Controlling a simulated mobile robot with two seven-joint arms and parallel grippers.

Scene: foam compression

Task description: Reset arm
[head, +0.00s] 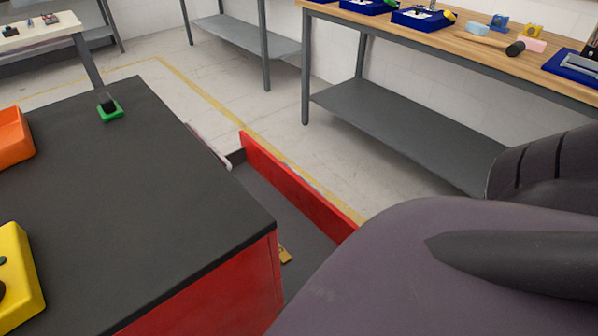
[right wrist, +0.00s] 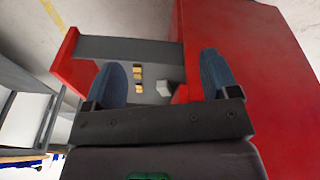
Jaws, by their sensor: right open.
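My right arm (head: 420,270) fills the lower right of the head view; its gripper is hidden there. In the right wrist view my right gripper (right wrist: 160,82) is open, with two blue fingers spread apart and nothing held between them. It is over or in front of an open red drawer (right wrist: 75,75) of the cabinet (right wrist: 265,70). My left gripper is in neither view.
The red cabinet has a dark top (head: 140,190). On it are a green-based item (head: 109,110), an orange bin (head: 14,135) and a yellow box (head: 18,275). The drawer's red front (head: 295,180) juts into the aisle. A wooden workbench (head: 470,55) with blue trays stands behind.

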